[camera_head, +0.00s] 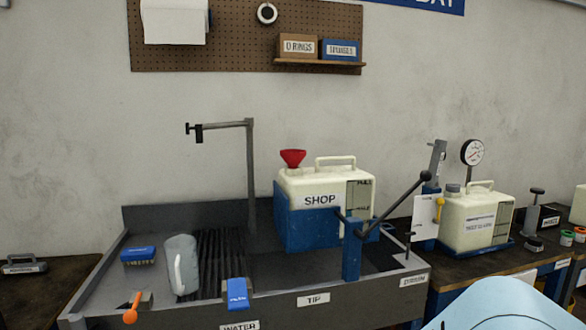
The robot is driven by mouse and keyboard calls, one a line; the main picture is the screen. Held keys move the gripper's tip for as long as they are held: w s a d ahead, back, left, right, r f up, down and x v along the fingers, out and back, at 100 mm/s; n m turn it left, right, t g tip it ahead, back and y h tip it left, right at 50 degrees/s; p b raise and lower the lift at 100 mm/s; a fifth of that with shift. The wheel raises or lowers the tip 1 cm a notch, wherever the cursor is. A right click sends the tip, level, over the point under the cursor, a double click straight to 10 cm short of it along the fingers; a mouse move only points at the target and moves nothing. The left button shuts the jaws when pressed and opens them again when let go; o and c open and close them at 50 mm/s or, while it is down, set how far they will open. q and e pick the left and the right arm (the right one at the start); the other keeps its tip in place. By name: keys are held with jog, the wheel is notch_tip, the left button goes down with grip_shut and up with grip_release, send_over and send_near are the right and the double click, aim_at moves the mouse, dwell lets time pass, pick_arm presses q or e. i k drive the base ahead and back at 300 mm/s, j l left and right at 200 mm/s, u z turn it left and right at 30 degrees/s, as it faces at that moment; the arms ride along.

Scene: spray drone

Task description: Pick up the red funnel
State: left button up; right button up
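The red funnel (292,157) stands upright, wide end up, at the left end of the top of a cream container labelled SHOP (325,185). Its lower end is hidden, so I cannot tell how deep it sits in the container. The container rests in a blue holder (308,228) on the grey sink bench. Neither of my grippers is in view, and nothing touches the funnel.
A metal post with an arm (250,180) stands left of the container. A black-knobbed lever (400,203) rises at its right front. A translucent jug (182,265) stands on the grate. A second cream container (478,220) and a gauge (472,152) are further right.

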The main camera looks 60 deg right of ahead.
aim_at(293, 157)
jog(key=z, duration=2.1)
jog(key=i+j, duration=0.25)
jog(key=i, duration=0.2)
jog(key=i+j, duration=0.25)
jog(key=i, duration=0.25)
